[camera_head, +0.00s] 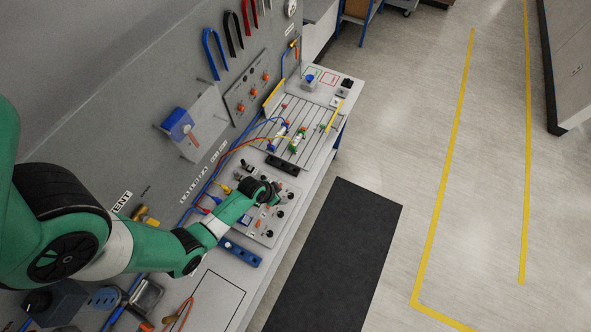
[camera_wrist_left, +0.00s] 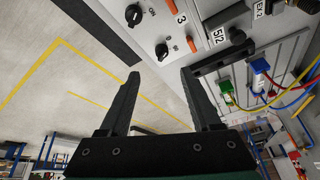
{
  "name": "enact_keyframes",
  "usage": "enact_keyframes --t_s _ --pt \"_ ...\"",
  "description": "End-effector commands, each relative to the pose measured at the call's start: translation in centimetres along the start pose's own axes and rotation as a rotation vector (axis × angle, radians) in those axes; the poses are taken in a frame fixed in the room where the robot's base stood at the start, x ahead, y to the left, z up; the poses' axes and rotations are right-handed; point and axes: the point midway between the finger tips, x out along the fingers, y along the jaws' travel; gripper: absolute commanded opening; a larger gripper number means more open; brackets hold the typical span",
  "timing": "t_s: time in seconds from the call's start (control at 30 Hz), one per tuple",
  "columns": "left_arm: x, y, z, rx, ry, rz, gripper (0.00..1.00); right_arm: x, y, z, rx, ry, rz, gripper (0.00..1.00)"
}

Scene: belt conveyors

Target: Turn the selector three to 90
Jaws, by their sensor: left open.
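The control panel (camera_head: 262,232) is a light grey plate with several black knobs, lying on the bench in the head view. In the left wrist view, one black knob (camera_wrist_left: 133,15) sits near an "ON" label and another black knob (camera_wrist_left: 162,51) sits just beyond the fingertips. A label "3" (camera_wrist_left: 181,19) shows beside orange parts; I cannot tell which knob it belongs to. My left gripper (camera_head: 275,192) is over the panel's upper part. In the left wrist view the left gripper (camera_wrist_left: 160,74) has its fingers spread with nothing between them. My right gripper is not in view.
A slotted grey plate (camera_head: 313,138) with small valves and coloured hoses lies beyond the panel. A blue bar (camera_head: 240,252) lies in front of it. A vertical grey board with tools stands to the left. Open floor with a dark mat (camera_head: 340,250) is to the right.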

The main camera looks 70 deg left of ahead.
Motion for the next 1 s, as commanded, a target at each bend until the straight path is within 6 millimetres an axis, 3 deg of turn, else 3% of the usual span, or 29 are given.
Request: enact_keyframes --t_s 0.13,0.27,0.7,1.0 --pt "0.1 -0.3 -0.2 -0.005 0.004 -0.004 0.64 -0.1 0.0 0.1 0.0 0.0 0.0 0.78" --pt "1.5 -0.2 -0.1 -0.005 0.005 -0.004 0.64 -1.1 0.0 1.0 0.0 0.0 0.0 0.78" --pt "9.9 -0.2 -0.1 -0.003 0.005 -0.004 0.64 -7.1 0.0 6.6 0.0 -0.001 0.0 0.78" --pt "11.6 -0.3 -0.4 -0.004 0.006 -0.004 0.64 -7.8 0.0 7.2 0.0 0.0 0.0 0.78"
